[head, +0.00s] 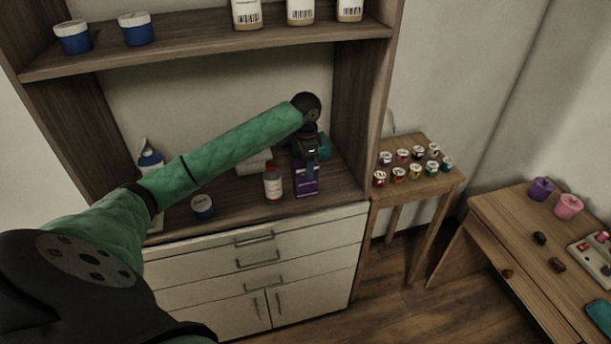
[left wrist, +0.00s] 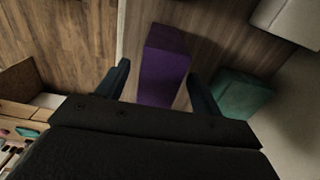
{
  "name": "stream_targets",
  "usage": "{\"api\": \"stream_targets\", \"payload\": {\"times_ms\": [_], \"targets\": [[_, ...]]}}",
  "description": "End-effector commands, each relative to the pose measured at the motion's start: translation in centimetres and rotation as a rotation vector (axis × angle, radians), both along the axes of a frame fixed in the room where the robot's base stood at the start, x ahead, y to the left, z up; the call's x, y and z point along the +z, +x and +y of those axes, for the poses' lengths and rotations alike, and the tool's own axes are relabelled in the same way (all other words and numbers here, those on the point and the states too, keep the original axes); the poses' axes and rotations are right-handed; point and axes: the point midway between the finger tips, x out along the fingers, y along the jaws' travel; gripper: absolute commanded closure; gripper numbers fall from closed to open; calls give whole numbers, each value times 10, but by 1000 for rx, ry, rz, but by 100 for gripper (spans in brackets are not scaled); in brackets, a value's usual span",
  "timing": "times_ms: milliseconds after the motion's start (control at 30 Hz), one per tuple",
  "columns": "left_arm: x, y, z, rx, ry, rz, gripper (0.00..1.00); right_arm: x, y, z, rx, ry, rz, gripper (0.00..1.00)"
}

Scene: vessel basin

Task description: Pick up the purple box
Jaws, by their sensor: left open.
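The purple box (head: 307,183) stands upright near the front edge of the cabinet counter in the head view. It also shows in the left wrist view (left wrist: 163,68), lying between the two dark fingers. My left gripper (head: 312,164) is over the box from above, open, with a finger on either side of it in the left wrist view (left wrist: 158,85). I cannot tell whether the fingers touch the box. My right gripper is not in view.
A bottle with a red cap (head: 273,183) stands close left of the box. A green box (head: 324,147) is behind it to the right. A shelf (head: 215,50) hangs above. A stool with small jars (head: 421,177) stands to the right.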

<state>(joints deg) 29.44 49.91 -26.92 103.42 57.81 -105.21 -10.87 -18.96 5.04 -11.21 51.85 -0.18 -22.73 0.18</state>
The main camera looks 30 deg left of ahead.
Motion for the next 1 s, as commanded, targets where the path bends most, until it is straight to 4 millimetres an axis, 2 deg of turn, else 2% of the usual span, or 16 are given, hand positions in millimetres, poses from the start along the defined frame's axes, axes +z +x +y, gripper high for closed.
{"api": "stream_targets", "payload": {"times_ms": [200, 533, 933, 967, 1000], "targets": [[-1, 0, 0, 0, 0, 0, 34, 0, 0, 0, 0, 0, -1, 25], [-1, 0, 0, 0, 1, 1, 98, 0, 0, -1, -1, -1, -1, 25], [5, 0, 0, 0, 0, 0, 100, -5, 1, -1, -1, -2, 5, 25], [8, 0, 0, 0, 0, 0, 100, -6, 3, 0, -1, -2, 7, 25], [12, 0, 0, 0, 0, -1, 100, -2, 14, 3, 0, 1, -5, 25]]}}
